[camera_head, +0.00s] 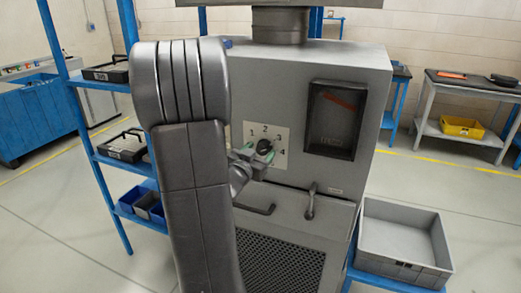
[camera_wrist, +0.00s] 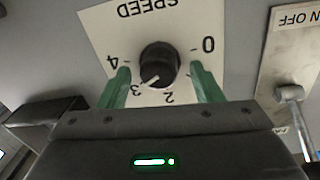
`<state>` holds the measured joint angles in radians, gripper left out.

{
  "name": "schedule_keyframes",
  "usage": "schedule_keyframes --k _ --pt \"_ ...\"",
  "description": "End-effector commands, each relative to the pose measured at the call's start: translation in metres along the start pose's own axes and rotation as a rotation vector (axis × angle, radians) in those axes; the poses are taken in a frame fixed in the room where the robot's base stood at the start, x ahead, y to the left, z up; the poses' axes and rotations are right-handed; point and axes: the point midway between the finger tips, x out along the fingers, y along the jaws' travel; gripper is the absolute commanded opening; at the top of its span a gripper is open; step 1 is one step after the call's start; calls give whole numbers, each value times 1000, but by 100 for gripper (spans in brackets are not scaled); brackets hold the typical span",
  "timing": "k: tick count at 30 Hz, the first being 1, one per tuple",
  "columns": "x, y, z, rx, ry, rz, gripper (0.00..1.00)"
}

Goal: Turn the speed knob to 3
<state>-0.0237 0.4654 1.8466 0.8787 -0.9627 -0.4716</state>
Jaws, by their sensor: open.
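The black speed knob (camera_wrist: 159,62) sits on a white dial plate (camera_wrist: 105,28) marked SPEED, which appears upside down in the wrist view. The knob's white mark is on its lower-left side there, pointing toward the 3. In the head view the knob (camera_head: 265,146) is on the front of the grey machine (camera_head: 350,67). My gripper (camera_wrist: 163,82) is open, with one green finger on each side of the knob and a gap on both sides. In the head view my gripper (camera_head: 256,156) is at the dial, and my arm hides the area left of it.
An ON/OFF switch (camera_wrist: 290,93) is at the right in the wrist view, close to one finger. A dark window (camera_head: 335,120), a lever (camera_head: 310,203) and a grille (camera_head: 280,264) are on the machine. A grey bin (camera_head: 405,271) stands at right, blue shelving (camera_head: 122,163) at left.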

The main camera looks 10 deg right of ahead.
Motion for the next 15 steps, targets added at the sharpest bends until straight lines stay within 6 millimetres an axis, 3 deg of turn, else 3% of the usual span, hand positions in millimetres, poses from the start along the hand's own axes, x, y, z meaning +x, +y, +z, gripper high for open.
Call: schedule_keyframes --k 12,15 --pt "10 0 0 0 0 0 59" --pt "10 0 0 0 0 0 42"
